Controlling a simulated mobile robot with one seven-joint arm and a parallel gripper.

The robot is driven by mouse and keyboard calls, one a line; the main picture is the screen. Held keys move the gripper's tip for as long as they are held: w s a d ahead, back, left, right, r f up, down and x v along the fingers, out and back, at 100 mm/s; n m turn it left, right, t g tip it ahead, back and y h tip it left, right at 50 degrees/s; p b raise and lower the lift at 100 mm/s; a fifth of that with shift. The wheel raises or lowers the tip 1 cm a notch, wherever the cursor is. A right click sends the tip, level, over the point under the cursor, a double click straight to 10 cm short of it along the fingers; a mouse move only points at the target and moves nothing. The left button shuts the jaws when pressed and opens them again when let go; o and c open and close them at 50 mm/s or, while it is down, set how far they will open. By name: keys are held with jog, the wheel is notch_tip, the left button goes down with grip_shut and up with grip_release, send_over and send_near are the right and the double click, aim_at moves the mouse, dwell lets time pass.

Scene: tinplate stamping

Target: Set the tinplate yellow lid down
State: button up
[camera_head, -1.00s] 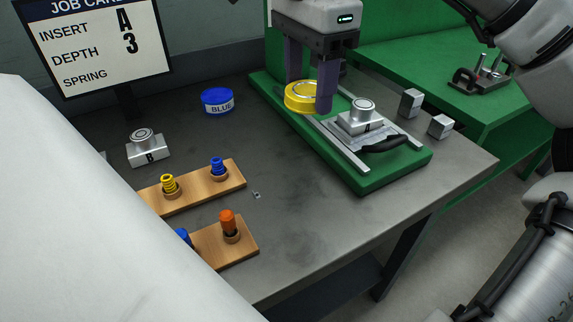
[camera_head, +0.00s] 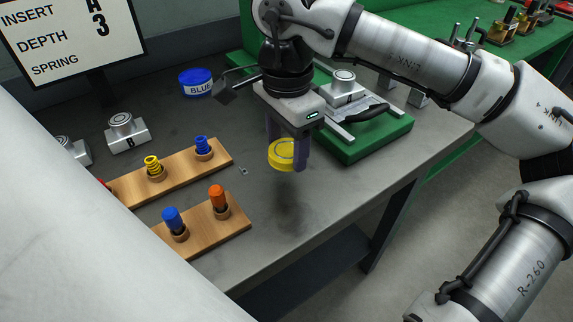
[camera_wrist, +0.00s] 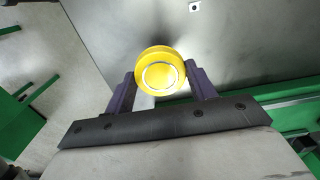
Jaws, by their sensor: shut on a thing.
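The yellow lid (camera_head: 283,154) is round with a pale ring on its top. My gripper (camera_head: 287,150) is shut on it and holds it above the grey bench top (camera_head: 262,222), right of the wooden spring boards. In the wrist view the lid (camera_wrist: 160,72) sits between the two purple fingers of my gripper (camera_wrist: 162,85). A dark soft shadow lies on the bench below it. The exact gap between lid and bench is hard to tell.
A blue lid (camera_head: 196,82) stands at the back left. Wooden boards with coloured springs (camera_head: 182,172) lie to the left. The green press base (camera_head: 362,142) with a metal block is behind right. The bench's front edge is close; bare bench lies around the shadow.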

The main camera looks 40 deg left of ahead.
aim_at(286, 180)
jog(key=shift+f, duration=2.7)
jog(key=shift+f, duration=0.2)
jog(key=o, duration=1)
jog(key=shift+r, duration=0.1)
jog(key=shift+c, duration=0.2)
notch_tip(286, 180, up, 12)
jog(key=shift+r, duration=0.15)
